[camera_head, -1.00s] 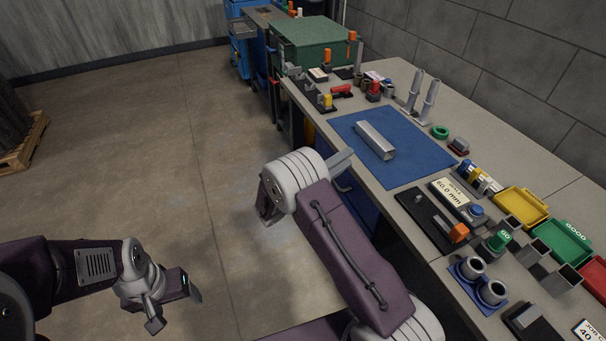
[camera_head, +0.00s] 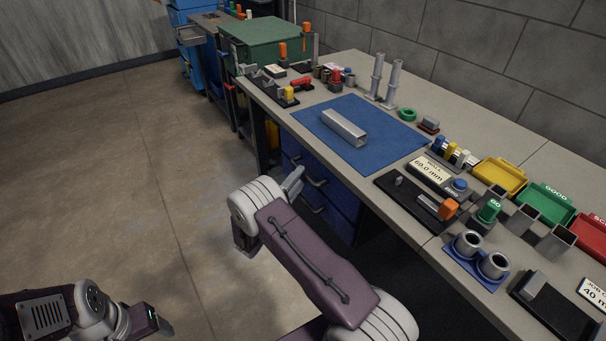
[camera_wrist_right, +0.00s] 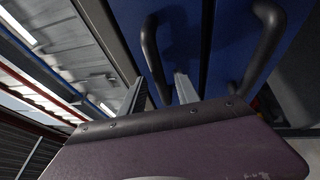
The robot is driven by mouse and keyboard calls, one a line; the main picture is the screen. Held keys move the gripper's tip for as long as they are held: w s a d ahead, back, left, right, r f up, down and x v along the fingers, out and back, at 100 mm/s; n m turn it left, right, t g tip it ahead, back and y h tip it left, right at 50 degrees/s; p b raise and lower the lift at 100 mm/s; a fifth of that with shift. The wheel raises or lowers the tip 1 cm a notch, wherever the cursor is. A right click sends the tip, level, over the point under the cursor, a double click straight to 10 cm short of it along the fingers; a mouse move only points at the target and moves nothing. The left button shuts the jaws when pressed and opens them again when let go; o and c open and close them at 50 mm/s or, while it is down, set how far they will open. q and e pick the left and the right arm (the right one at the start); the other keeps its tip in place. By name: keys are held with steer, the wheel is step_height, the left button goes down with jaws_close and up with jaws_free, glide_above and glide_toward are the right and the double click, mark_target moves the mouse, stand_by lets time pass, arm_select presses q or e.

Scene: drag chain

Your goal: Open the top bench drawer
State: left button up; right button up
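The blue drawer unit (camera_head: 341,205) sits under the bench, with dark bar handles on its fronts. The top drawer's handle (camera_head: 309,174) is just right of my right gripper (camera_head: 295,179), and a second handle shows below it. In the right wrist view, turned sideways, the top handle (camera_wrist_right: 152,48) lies between the spread fingers of my right gripper (camera_wrist_right: 160,88). The lower handle (camera_wrist_right: 263,48) is to the right, outside the fingers. Whether the fingers touch the bar cannot be told. The top drawer looks closed. My left gripper (camera_head: 160,326) is low at the left, partly cut off, away from the bench.
The bench top (camera_head: 395,215) carries a blue mat (camera_head: 385,137) with a metal channel (camera_head: 344,127), coloured bins and several small parts. A green chest (camera_head: 265,45) and blue cabinet (camera_head: 196,60) stand farther back. The floor left of the bench is clear.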

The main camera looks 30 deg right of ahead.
steer(key=shift+x, duration=1.25)
jaws_close()
stand_by(0.4)
